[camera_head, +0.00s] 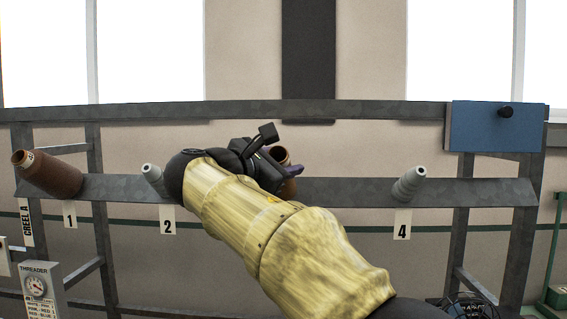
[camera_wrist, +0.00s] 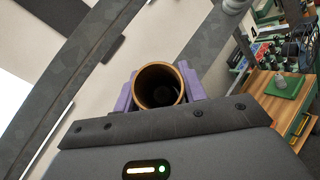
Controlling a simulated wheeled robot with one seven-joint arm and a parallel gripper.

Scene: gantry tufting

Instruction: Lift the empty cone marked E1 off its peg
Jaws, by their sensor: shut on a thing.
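A brown hollow cone (camera_head: 281,155) shows partly behind my gripper (camera_head: 282,168) at the rail, between the positions labelled 2 and 4. In the wrist view its open round end (camera_wrist: 158,86) sits between the purple fingers of my gripper (camera_wrist: 159,92), one on each side, shut on it. No mark is readable on this cone, and my arm hides its peg, so I cannot tell whether it is still seated. Another brown cone (camera_head: 50,176) leans on the rail above label 1; a small mark near its end is too small to read.
The grey creel rail (camera_head: 330,190) runs across the view. Bare grey pegs stand at 2 (camera_head: 153,178) and 4 (camera_head: 408,184). A blue box (camera_head: 490,127) hangs at the upper right. A threader panel (camera_head: 40,288) is at the lower left. A wooden bench (camera_wrist: 268,95) shows right in the wrist view.

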